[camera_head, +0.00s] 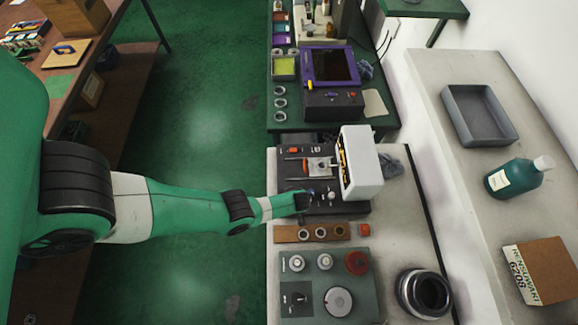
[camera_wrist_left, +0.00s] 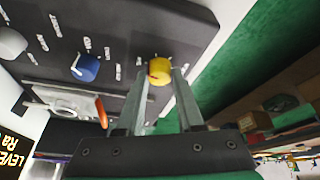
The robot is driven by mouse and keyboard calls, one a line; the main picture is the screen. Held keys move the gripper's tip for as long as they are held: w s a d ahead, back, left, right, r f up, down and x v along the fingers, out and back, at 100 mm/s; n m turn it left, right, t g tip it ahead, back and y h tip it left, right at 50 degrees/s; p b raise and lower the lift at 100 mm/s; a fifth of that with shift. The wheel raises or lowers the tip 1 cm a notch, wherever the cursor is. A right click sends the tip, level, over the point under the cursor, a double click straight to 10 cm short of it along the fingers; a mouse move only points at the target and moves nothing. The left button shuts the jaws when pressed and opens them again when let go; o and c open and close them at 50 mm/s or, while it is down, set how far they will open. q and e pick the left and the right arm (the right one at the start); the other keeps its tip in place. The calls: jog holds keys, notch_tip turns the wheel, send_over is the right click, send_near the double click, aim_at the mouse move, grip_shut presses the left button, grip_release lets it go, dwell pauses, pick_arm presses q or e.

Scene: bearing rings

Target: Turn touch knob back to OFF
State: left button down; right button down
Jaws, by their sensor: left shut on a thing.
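A black machine panel (camera_head: 350,208) carries a row of knobs; in the left wrist view the panel (camera_wrist_left: 130,30) shows a yellow knob (camera_wrist_left: 159,68) with a red mark, a blue knob (camera_wrist_left: 86,67) and a white knob (camera_wrist_left: 11,42). My left gripper (camera_head: 305,200) is at the panel's left side in the head view. In the left wrist view the fingers (camera_wrist_left: 160,84) are shut on the yellow knob, one on each side. The small labels beside the knobs are too blurred to read, so I cannot tell the knob's setting. My right gripper is not in view.
A white display box (camera_head: 361,165) stands over the panel's right side. A wooden strip with rings (camera_head: 288,233) lies just below the panel. A green-grey board (camera_head: 365,300) with knobs and a black ring (camera_head: 424,293) sit lower on the bench. The green floor at left is clear.

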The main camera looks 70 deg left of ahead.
pick_arm(q)
jog(key=shift+n+g, duration=0.5)
jog(key=shift+n, duration=0.7)
jog(key=shift+w, duration=0.1)
jog(key=c, duration=0.5)
grip_release()
jog(key=shift+c, duration=0.2)
jog(key=shift+r, duration=0.1)
jog(key=p+v, duration=0.9)
jog(key=v, duration=0.2)
jog(key=shift+r+p, duration=0.25)
jog(key=shift+p, duration=0.15)
jog(key=shift+w, duration=0.1)
